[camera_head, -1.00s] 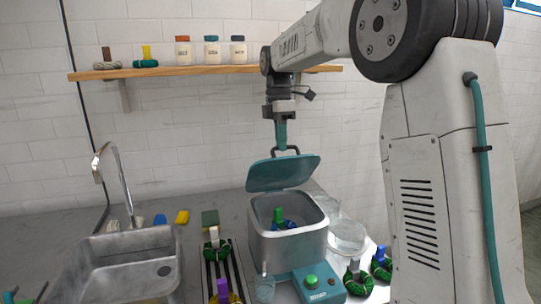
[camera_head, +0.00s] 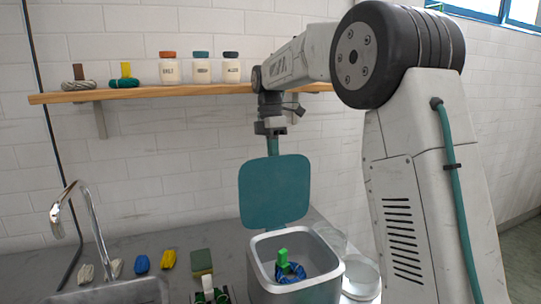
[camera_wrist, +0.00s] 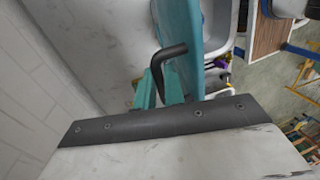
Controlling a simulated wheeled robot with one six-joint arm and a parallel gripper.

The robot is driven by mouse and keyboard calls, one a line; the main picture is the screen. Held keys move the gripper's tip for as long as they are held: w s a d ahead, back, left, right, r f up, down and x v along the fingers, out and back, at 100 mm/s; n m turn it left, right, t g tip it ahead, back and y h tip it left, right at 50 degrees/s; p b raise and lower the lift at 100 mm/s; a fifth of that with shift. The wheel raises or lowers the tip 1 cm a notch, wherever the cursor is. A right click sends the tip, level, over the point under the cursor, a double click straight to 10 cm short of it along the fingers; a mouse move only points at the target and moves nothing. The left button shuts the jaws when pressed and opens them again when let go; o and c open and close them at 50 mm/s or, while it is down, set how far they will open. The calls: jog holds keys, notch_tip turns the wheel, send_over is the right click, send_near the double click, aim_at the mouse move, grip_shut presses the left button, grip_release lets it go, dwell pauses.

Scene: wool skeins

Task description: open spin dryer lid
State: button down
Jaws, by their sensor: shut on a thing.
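The spin dryer (camera_head: 258,266) is a square pale metal tub at the lower middle of the head view. Its teal lid (camera_head: 275,192) stands nearly upright at the tub's back edge, so the tub is open. A blue skein (camera_head: 290,273) with a green tag (camera_head: 283,258) lies inside. My gripper (camera_head: 272,147) is behind the lid's top edge, its fingertips partly hidden there. In the wrist view my gripper (camera_wrist: 160,88) has teal fingers shut on the dark lid handle (camera_wrist: 166,62), beside the teal lid (camera_wrist: 182,30).
A wooden shelf (camera_head: 140,92) with jars and skeins runs along the wall behind my arm. A sink (camera_head: 110,292) with a tap (camera_head: 75,205) is at left. Round clear containers (camera_head: 361,280) stand right of the dryer. A green sponge (camera_head: 201,262) lies left of it.

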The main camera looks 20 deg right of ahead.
jog(key=shift+w+a, duration=0.1)
dwell(0.3)
jog(key=c, duration=1.5)
grip_release()
jog(key=shift+a+r, duration=0.1)
jog(key=shift+a, duration=0.05)
jog(key=shift+c, duration=0.2)
jog(key=shift+o, duration=0.2)
jog(key=shift+a, duration=0.1)
jog(key=shift+r, duration=0.1)
jog(key=v, duration=0.7)
jog(key=shift+r, duration=0.3)
